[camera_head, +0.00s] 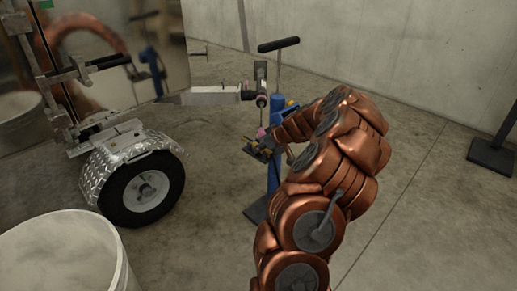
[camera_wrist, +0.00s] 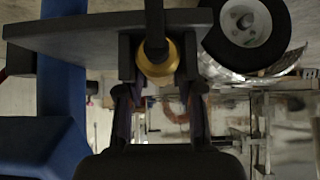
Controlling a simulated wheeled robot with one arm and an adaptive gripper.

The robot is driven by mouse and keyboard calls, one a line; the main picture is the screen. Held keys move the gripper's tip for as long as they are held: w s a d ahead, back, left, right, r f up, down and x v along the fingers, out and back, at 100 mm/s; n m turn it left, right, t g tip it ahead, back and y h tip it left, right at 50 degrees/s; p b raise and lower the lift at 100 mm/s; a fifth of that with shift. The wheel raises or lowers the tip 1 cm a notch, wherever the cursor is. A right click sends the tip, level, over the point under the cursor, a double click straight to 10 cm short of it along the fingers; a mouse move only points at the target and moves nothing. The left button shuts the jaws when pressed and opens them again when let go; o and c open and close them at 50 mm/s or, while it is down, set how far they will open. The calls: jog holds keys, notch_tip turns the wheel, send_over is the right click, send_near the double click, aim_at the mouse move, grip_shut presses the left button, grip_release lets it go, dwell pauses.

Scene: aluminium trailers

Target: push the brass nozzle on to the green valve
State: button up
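The brass nozzle (camera_wrist: 158,66) shows in the wrist view, with a dark stem over its middle, at a dark grey plate (camera_wrist: 75,34). The two fingers of my gripper (camera_wrist: 158,92) stand on either side of the nozzle; I cannot tell whether they touch it. In the head view, my gripper (camera_head: 268,142) is at the blue stand, beside small brass-coloured parts (camera_head: 258,149) that are too small to tell apart. I cannot make out a green valve in either view.
The blue stand (camera_head: 273,178) also shows in the wrist view (camera_wrist: 62,95). A trailer drawbar (camera_head: 213,96) reaches towards it at the left. A trailer wheel (camera_head: 146,190) and a white bin (camera_head: 62,255) are further left. Open concrete floor (camera_head: 430,205) lies to the right.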

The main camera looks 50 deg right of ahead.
grip_shut()
